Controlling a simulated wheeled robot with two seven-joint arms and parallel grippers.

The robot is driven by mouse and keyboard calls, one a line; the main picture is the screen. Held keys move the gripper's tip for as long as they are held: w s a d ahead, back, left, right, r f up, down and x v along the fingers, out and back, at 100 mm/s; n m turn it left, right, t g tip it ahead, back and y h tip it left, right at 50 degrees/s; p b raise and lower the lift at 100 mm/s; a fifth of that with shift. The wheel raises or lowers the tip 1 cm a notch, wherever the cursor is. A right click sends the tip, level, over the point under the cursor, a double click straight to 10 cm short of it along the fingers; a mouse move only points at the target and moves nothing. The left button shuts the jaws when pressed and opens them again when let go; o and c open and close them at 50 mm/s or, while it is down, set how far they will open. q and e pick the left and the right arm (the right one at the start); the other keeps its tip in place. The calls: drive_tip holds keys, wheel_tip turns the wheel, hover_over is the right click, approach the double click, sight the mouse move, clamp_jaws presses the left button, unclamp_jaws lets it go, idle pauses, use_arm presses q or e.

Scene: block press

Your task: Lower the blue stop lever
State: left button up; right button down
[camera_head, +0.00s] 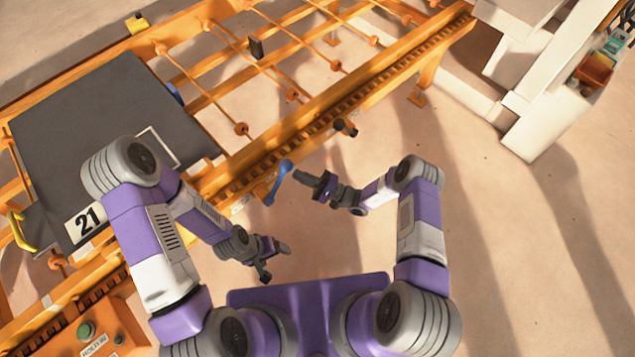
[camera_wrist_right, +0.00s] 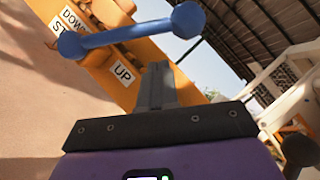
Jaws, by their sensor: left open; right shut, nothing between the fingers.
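The blue stop lever (camera_head: 278,182) is on the near side of the orange conveyor frame, a bar with a round knob at its upper end. In the right wrist view the lever (camera_wrist_right: 130,35) spans the upper part of the picture, with a rounded end at each side. My right gripper (camera_head: 298,176) is shut and empty, its tips just right of the lever's upper end. In the right wrist view its closed fingers (camera_wrist_right: 155,85) point toward the bar; I cannot tell whether they touch it. My left gripper (camera_head: 276,262) is open and empty, below the lever and clear of the frame.
A label reading DOWN (camera_wrist_right: 73,20) and one reading UP (camera_wrist_right: 123,74) are on the orange frame. A dark plate marked 21 (camera_head: 90,100) lies on the conveyor at left. A dark-tipped post (camera_head: 345,127) sticks out above my right gripper.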

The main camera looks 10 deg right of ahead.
drive_tip(key=shift+s+a+r, duration=0.3)
drive_tip(key=shift+a+r, duration=0.2)
drive_tip(key=shift+a, duration=0.1)
drive_tip(key=shift+s+a+r, duration=0.3)
drive_tip(key=shift+a+r, duration=0.15)
drive_tip(key=shift+a, duration=0.1)
use_arm(q)
drive_tip(key=shift+r, duration=0.2)
use_arm(e)
drive_tip(key=shift+r, duration=0.15)
